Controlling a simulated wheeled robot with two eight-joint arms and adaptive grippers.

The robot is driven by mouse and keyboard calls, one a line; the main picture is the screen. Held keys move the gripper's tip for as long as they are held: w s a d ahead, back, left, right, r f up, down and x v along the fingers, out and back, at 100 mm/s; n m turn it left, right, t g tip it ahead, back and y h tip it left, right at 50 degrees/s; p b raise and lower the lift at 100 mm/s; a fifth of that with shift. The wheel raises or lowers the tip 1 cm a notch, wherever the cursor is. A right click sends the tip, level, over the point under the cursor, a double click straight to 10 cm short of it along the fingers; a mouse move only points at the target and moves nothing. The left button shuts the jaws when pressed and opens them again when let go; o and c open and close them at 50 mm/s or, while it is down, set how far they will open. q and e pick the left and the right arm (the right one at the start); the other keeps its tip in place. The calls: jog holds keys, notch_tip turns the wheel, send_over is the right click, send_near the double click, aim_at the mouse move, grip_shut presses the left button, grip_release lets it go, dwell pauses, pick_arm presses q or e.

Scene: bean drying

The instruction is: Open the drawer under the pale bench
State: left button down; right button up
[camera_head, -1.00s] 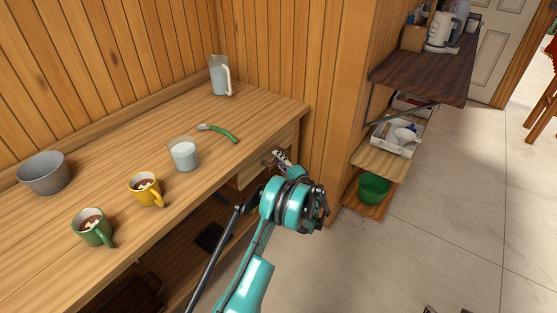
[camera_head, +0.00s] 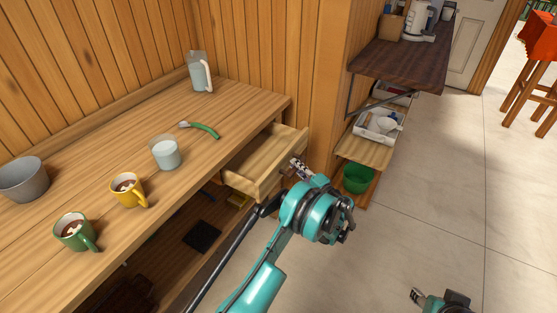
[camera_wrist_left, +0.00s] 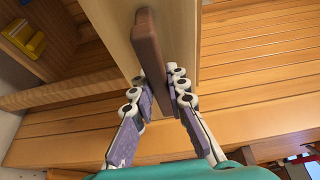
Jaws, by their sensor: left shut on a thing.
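The pale wooden bench (camera_head: 110,150) runs along the panelled wall at the left. Its drawer (camera_head: 262,166) stands partly pulled out at the bench's right end, and its open inside shows no contents. My left gripper (camera_head: 297,168) is at the drawer front in the head view. In the left wrist view, my left gripper (camera_wrist_left: 160,85) is shut on the brown bar handle (camera_wrist_left: 149,45), with one finger on each side. My right gripper (camera_head: 420,297) shows only partly at the bottom right edge, far from the bench; its jaw state is unclear.
On the bench are a grey bucket (camera_head: 23,180), a green mug (camera_head: 73,232), a yellow mug (camera_head: 126,190), a glass (camera_head: 166,153), a green-handled brush (camera_head: 203,130) and a jug (camera_head: 201,72). A shelf with a green bowl (camera_head: 357,179) stands right of the drawer. The floor is clear.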

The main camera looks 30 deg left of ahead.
pick_arm(q)
jog(key=d, duration=0.8)
jog(key=shift+s+d, duration=0.2)
jog(key=shift+s, duration=0.15)
jog(key=c, duration=1.5)
grip_release()
jog(key=v, duration=1.2)
